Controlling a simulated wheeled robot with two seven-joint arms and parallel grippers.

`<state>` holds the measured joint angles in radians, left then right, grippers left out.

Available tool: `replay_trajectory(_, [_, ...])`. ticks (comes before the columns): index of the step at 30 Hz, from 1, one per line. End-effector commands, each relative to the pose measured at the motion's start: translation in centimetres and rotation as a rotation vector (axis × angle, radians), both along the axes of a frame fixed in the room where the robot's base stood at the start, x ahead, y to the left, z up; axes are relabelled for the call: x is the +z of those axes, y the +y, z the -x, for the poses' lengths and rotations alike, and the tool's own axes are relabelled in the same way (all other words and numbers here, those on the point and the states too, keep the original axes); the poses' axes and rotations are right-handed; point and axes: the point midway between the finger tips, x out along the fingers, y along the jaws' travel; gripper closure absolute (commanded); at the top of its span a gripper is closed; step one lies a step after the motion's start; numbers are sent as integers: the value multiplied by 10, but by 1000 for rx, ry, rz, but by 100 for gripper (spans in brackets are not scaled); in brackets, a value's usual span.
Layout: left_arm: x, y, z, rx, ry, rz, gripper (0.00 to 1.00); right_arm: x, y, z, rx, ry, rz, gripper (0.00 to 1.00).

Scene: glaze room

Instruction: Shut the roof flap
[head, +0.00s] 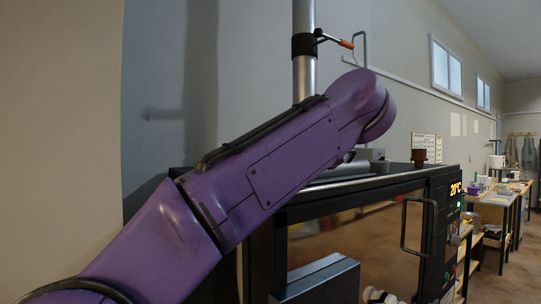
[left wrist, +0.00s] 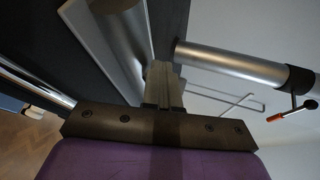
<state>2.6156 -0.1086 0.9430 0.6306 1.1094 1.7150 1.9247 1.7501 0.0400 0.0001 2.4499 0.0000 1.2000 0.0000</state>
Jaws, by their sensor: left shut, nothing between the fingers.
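I cannot make out the roof flap for certain. The black kiln (head: 430,240) stands behind my purple left arm, which hides part of its top. A grey cylinder and a pale strip (left wrist: 88,45) lie along the dark top in the left wrist view. A thin wire loop (head: 364,48) rises beyond my arm and also shows in the left wrist view (left wrist: 235,108); what it is fixed to is hidden. My left gripper (left wrist: 160,70) is shut and empty, its fingers close to the grey cylinder (left wrist: 122,20). My right gripper is not in view.
A vertical metal pipe (head: 304,75) with a black collar and orange-tipped lever (head: 345,43) stands behind my arm. The kiln's front has a bar handle (head: 420,226) and a lit display reading 20°C (head: 455,189). Work tables (head: 490,205) stand far right.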

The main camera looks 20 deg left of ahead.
Motion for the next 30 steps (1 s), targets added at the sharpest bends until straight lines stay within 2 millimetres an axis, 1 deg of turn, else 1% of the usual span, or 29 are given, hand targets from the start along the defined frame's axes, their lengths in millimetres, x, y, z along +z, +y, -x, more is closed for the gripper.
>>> replay_trajectory(11, [0,0,0,1,1,-1,100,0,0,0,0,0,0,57])
replay_trajectory(13, [3,1,0,1,1,-1,100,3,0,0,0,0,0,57])
replay_trajectory(14, [6,1,0,2,0,-1,100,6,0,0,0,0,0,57])
replay_trajectory(17, [26,5,0,7,0,-2,100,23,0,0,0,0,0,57])
replay_trajectory(20, [56,11,1,18,0,1,100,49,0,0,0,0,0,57])
replay_trajectory(21, [45,3,12,15,-3,-3,100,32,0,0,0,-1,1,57])
replay_trajectory(22, [46,-2,20,16,-3,-2,100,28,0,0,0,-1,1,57])
replay_trajectory(27, [63,-22,56,16,-2,-1,100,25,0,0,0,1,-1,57])
replay_trajectory(30, [70,-30,71,17,-2,-2,100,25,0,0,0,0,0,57])
